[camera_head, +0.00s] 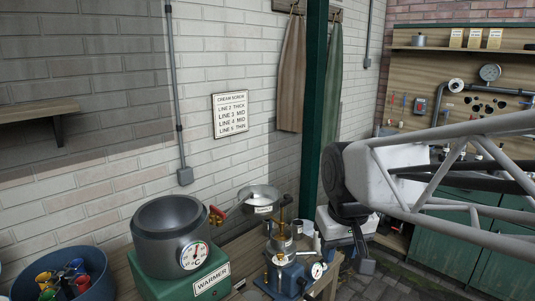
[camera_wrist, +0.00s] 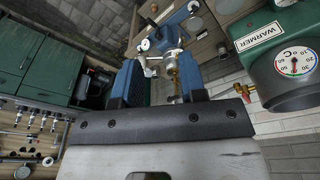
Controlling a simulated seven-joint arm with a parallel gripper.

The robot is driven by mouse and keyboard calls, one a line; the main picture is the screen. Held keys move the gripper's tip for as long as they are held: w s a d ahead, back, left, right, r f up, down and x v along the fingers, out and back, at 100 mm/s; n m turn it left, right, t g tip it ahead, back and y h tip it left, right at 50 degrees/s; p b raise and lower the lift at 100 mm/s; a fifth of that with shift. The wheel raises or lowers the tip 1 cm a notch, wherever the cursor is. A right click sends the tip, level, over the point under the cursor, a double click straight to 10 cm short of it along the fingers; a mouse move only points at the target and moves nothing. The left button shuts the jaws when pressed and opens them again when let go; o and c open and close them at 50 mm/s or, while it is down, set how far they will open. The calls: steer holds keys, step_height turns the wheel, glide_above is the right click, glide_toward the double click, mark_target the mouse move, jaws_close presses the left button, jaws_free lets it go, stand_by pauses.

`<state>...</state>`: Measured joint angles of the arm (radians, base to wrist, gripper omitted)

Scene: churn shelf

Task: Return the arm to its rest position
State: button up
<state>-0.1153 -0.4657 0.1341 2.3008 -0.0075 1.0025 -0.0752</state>
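My arm comes in from the right in the head view, a pale link framed by grey tubes. My gripper (camera_head: 363,254) hangs at its dark end, pointing down, in front of the green post and right of the bench machines. In the wrist view its two blue fingers (camera_wrist: 158,66) stand apart. I see nothing held; the metal and brass parts between them appear to belong to the blue-based machine (camera_wrist: 172,35) behind. That machine (camera_head: 285,272) stands on the bench in the head view, left of my gripper and apart from it.
A green warmer (camera_head: 182,285) with a grey pot (camera_head: 170,235) and dial stands left on the wooden bench. A blue tub (camera_head: 90,285) of coloured items is at far left. A green post (camera_head: 314,110) rises behind the gripper. Green cabinets (camera_head: 455,235) and a pegboard are at right.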

steer(key=s+d+f+m, duration=0.1)
steer(key=s+d+f, duration=0.1)
steer(key=s, duration=0.3)
steer(key=s+d+f+m, duration=0.1)
steer(key=s+d+f, duration=0.2)
steer(key=s, duration=0.3)
steer(key=shift+t, duration=0.3)
